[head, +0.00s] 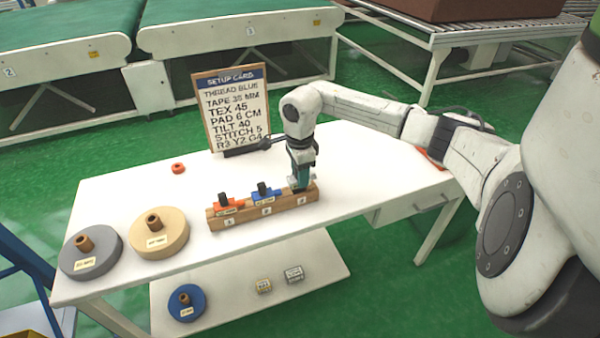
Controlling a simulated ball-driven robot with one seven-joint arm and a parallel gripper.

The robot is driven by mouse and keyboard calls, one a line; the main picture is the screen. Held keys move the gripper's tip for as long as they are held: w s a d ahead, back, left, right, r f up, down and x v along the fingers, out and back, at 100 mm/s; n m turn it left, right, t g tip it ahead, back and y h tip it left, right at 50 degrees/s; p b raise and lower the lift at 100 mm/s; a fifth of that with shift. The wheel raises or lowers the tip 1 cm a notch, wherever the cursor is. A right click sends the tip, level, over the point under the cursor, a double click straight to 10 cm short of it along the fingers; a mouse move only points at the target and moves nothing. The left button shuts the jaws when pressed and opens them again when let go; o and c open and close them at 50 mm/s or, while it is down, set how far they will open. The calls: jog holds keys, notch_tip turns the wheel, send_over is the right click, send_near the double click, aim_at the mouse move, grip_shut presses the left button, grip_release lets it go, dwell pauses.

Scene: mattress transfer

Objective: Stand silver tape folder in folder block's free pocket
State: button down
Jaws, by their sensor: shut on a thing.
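The wooden folder block (248,217) lies on the white table, with several labelled places along its front. An orange folder (229,203) stands in its left pocket and a blue folder (264,192) in the middle one. My gripper (300,183) points down over the right-hand pocket. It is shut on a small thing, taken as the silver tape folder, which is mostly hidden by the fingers. Only a dark bit shows low between the fingertips, at the block's top. I cannot tell how deep it sits in the pocket.
A setup card (232,110) stands behind the block. A grey spool (105,255) and a beige spool (175,238) lie at the table's left, with an orange ring (178,168) farther back. The lower shelf (230,310) holds a blue spool and two small boxes.

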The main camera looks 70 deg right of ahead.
jog(key=shift+f+b, duration=0.8)
jog(key=shift+f, duration=0.4)
jog(key=c, duration=0.6)
grip_release()
notch_tip(320, 180, up, 11)
jog(key=shift+f+b, duration=0.1)
jog(key=shift+b, duration=0.3)
jog(key=shift+w, duration=0.1)
